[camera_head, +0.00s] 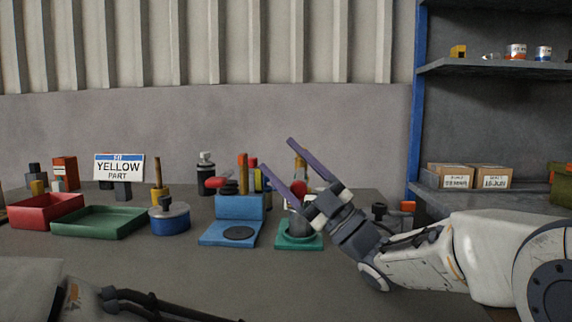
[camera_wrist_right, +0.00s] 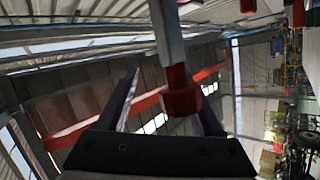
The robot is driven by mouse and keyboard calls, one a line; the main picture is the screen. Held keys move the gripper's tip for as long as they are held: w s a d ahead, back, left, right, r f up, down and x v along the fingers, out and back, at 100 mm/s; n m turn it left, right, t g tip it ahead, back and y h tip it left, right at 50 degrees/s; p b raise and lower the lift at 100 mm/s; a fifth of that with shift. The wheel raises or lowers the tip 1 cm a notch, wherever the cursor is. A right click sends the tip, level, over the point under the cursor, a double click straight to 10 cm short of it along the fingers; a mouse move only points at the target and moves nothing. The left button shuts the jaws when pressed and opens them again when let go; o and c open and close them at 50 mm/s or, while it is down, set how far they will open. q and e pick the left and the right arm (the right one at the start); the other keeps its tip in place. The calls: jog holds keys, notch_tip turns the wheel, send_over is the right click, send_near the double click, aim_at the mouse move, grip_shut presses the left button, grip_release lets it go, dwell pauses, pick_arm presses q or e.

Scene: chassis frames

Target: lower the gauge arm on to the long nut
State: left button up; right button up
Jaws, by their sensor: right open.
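My right gripper (camera_head: 278,155) is open, its two purple fingers pointing up and left above the workbench. Its wrist is in front of a green-based fixture (camera_head: 298,241) with a grey cylinder (camera_head: 300,226) on it. A red part (camera_head: 299,187) shows beside the lower finger. In the right wrist view, a grey bar with a red end (camera_wrist_right: 181,95) extends between the open fingers; I cannot tell whether they touch it. It may be the gauge arm. I cannot make out the long nut with certainty. My left gripper is out of view.
A blue stand with a black disc (camera_head: 238,233) is left of the green fixture. Further left are a blue round pot (camera_head: 170,221), a green tray (camera_head: 98,222), a red tray (camera_head: 45,210) and a "YELLOW PART" sign (camera_head: 119,167). Shelves (camera_head: 490,69) stand right.

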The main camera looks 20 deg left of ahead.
jog(key=s+d+r+p, duration=0.3)
jog(key=s+d+r, duration=0.1)
jog(key=d+r, duration=0.7)
jog(key=shift+p, duration=0.3)
